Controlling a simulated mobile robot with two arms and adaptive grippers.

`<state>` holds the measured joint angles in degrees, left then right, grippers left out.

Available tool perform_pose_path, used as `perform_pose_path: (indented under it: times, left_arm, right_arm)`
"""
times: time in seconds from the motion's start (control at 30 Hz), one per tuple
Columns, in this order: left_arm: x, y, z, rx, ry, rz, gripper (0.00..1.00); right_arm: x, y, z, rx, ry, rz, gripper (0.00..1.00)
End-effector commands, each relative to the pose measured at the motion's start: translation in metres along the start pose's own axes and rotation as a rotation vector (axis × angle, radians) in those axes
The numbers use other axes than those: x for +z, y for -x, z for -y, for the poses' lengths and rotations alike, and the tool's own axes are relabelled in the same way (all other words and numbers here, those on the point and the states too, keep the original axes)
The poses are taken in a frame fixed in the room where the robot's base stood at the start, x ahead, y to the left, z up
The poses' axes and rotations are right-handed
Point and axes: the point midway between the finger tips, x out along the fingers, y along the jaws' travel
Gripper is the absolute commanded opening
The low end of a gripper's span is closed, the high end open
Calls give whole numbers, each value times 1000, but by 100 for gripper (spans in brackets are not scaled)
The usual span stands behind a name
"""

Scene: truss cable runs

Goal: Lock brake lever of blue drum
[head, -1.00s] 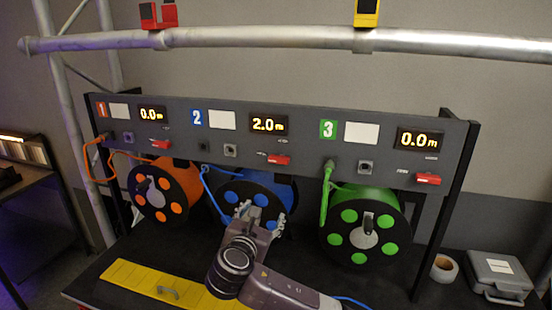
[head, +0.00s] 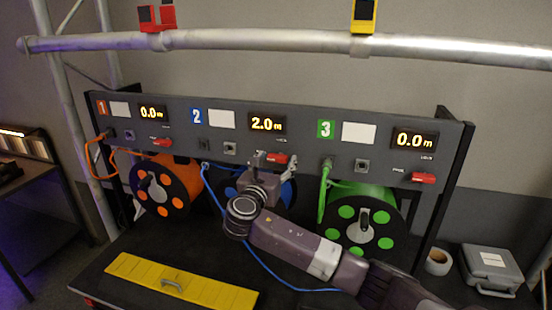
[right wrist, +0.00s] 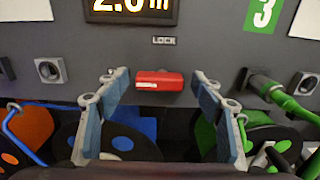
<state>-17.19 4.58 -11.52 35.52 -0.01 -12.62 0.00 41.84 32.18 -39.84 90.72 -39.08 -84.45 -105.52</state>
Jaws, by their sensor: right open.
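The blue drum (head: 287,190) hangs under the panel section marked 2, whose display (head: 267,122) reads 2.0 m. Its red brake lever (head: 277,158) is on the panel above the drum. In the right wrist view the red lever (right wrist: 158,80) lies level below the word LOCK (right wrist: 163,40). My right gripper (head: 275,161) is at the lever and hides part of the drum. In the right wrist view the open right gripper (right wrist: 159,79) has one finger on each side of the lever, with gaps showing. My left gripper is not in view.
The orange drum (head: 175,185) and green drum (head: 376,205) stand to either side, with their own red levers. A blue cable (head: 270,268) runs below my right arm. A yellow ramp (head: 182,283) lies in front; tape and a grey case (head: 490,268) stand right.

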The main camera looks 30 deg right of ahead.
Motion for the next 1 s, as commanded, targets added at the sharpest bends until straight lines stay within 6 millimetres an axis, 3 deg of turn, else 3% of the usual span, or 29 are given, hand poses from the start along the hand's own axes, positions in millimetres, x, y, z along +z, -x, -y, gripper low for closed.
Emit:
perform_pose_path:
  times: [0.2,0.6,1.0]
  left_arm:
    - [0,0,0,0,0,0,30]
    - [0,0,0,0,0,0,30]
    - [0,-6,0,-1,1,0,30]
  right_arm:
    - [0,0,0,0,0,0,61]
    - [-1,0,0,0,0,-1,19]
    - [-2,1,0,1,-91,-2,19]
